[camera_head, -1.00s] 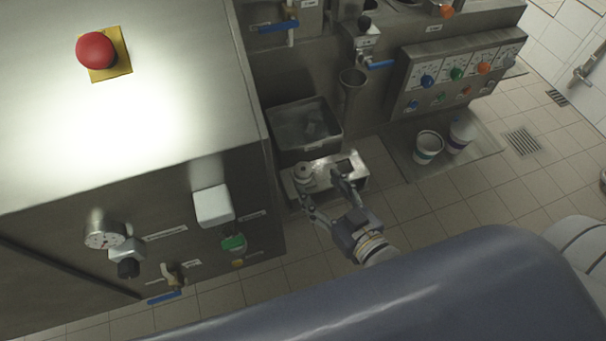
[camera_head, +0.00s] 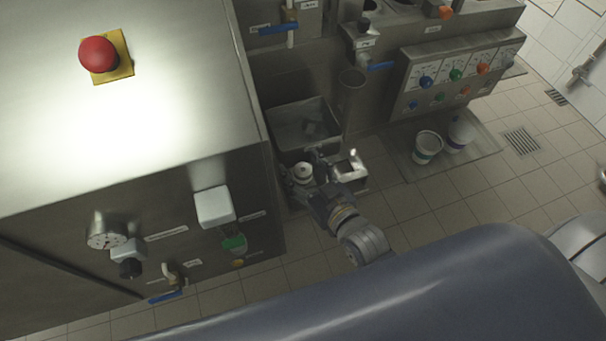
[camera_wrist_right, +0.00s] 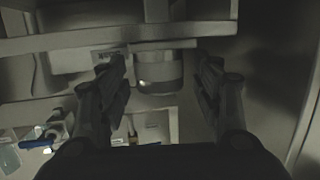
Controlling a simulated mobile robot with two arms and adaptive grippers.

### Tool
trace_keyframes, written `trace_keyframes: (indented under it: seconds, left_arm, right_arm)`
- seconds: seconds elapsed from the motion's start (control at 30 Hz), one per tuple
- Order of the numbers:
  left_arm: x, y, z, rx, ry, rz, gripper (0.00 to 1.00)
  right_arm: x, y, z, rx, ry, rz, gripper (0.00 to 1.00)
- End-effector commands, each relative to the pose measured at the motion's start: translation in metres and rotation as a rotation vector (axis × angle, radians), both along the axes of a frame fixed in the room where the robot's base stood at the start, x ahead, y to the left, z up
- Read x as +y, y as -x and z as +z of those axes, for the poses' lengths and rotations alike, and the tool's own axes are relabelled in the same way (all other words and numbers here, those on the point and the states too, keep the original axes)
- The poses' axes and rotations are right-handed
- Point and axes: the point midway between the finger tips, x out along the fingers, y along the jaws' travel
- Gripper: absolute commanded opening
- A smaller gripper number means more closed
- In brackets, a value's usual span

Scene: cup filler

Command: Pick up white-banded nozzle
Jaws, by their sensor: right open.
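The nozzle (camera_head: 303,170) is a small, pale, round piece standing at the left end of a metal shelf (camera_head: 357,183). In the right wrist view a short grey cylinder (camera_wrist_right: 160,74) with a paler upper part, which looks like this nozzle, shows between the two fingers. I cannot clearly make out a white band. My right gripper (camera_head: 306,175) is open, with one finger on each side of the nozzle. In the right wrist view a gap shows between the cylinder and each finger of the gripper (camera_wrist_right: 160,76). My left gripper is not in view.
A grey bin (camera_head: 292,122) stands right behind the shelf, with a metal tube (camera_head: 350,95) beside it. Two white cups (camera_head: 427,147) stand on a tray to the right. The large steel cabinet (camera_head: 130,130) is close on the left. The tiled floor in front is free.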

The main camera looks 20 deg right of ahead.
Motion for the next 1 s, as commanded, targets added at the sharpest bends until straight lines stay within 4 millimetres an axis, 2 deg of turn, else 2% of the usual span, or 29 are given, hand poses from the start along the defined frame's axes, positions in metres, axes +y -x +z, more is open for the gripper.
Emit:
trace_keyframes:
  seconds: [0.03, 0.2, 0.3, 0.63, 1.0]
  left_arm:
    - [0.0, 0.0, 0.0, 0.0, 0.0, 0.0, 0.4]
    - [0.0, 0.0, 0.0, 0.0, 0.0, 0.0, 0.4]
    - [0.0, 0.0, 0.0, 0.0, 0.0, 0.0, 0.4]
    - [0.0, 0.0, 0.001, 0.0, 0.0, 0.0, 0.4]
    - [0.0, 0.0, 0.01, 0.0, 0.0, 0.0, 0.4]
  right_arm:
    - [0.0, 0.0, 0.0, 0.0, 0.0, 0.0, 0.57]
    - [0.0, 0.0, 0.0, 0.0, 0.0, 0.0, 0.19]
    - [0.0, 0.0, 0.0, 0.0, 0.0, 0.0, 0.0]
    - [0.0, 0.0, 0.009, -0.007, -0.002, -0.001, 0.0]
    - [0.0, -0.001, 0.077, -0.009, -0.002, -0.001, 0.0]
